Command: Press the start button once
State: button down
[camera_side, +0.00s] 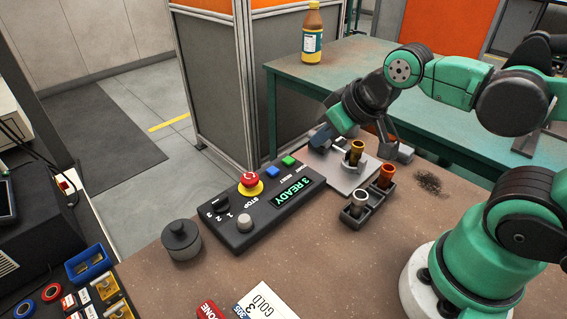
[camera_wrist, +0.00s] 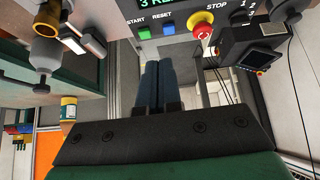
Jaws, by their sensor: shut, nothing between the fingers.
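The control box (camera_side: 250,226) lies on the brown bench, its display (camera_side: 293,193) reading "3 READY". The green start button (camera_side: 289,161) is at its far right end, beside the blue reset button (camera_side: 272,172). In the wrist view the green start button (camera_wrist: 144,33) is at the top, left of the blue reset button (camera_wrist: 167,22). My gripper (camera_wrist: 153,65) is shut and empty, fingertips side by side just below the start button in that picture. In the side view my gripper (camera_side: 321,138) is right of the start button, with a visible gap.
The red stop button (camera_side: 249,180) on a yellow base is next to reset. A fixture plate (camera_side: 345,178) with a brass part (camera_side: 356,148) stands right of the box. A dark holder (camera_side: 357,213) with cylinders is nearby. A grey lidded pot (camera_side: 181,240) stands left.

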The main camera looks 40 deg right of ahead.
jog(key=shift+r, duration=0.1)
notch_tip(320, 180, up, 4)
jog(key=g, duration=0.4)
send_over(287, 159)
jog(key=s, duration=0.4)
jog(key=shift+w+f, duration=0.2)
jog(key=x, duration=1.2)
jog(key=shift+s+f, duration=0.1)
jog(key=shift+f, duration=0.9)
